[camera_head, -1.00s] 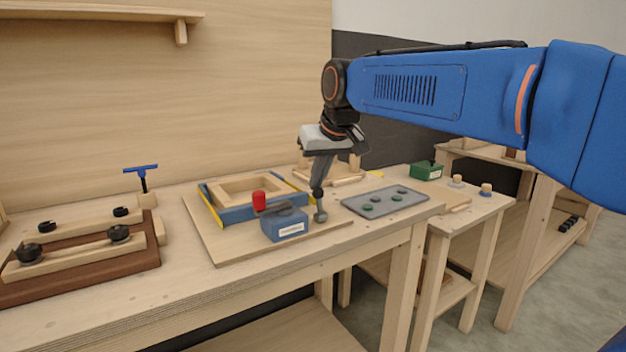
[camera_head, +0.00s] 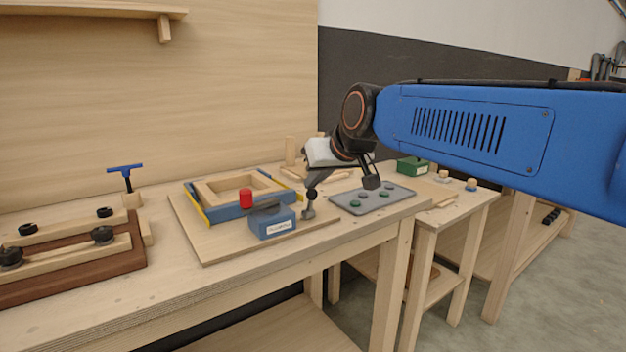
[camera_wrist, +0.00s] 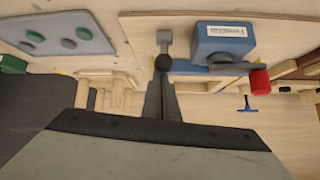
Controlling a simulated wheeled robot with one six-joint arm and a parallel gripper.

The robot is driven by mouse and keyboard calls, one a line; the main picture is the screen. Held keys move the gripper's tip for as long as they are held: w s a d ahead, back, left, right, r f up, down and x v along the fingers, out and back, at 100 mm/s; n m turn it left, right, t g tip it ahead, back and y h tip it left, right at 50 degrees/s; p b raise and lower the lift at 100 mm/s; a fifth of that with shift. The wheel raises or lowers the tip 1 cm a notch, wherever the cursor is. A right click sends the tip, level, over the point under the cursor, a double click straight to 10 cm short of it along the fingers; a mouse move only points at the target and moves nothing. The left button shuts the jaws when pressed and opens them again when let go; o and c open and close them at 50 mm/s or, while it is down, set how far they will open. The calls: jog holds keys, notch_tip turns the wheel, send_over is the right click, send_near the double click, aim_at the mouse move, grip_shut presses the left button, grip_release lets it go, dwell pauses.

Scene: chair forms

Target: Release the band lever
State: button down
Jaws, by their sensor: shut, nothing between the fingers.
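A wooden frame (camera_head: 212,188) on a board has a blue band with yellow edges (camera_head: 225,212) around it. At its front sits a blue box (camera_head: 272,222) with a white label and a grey top arm.
A grey tray with green and grey discs (camera_head: 372,200) lies right of the lever. A green box (camera_head: 412,166) stands behind it. The front table edge is clear.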

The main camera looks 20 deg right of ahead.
jog(key=shift+s+f, duration=0.1)
jog(key=shift+f, duration=0.1)
jog(key=shift+w+r, duration=0.4)
jog(key=shift+w, duration=0.05)
jog(key=w+r+v, duration=0.1)
jog(key=v, duration=0.8)
jog(key=shift+r, duration=0.35)
jog(key=shift+w, duration=0.1)
jog(key=s+d+f+g, duration=0.1)
jog(key=s+f, duration=0.5)
jog(key=f, duration=0.4)
jog(key=s+d+f+g+h, duration=0.1)
jog(key=s+f+g, duration=0.1)
jog(key=s+f, duration=0.5)
jog(key=s+d+f+m+g, duration=0.1)
jog(key=s+f, duration=0.6)
jog(key=f, duration=0.8)
jog(key=shift+s+d+g+h, duration=0.15)
jog(key=shift+d+g+h, duration=0.15)
jog(key=shift+d+h, duration=0.1)
jog(key=shift+a, duration=0.15)
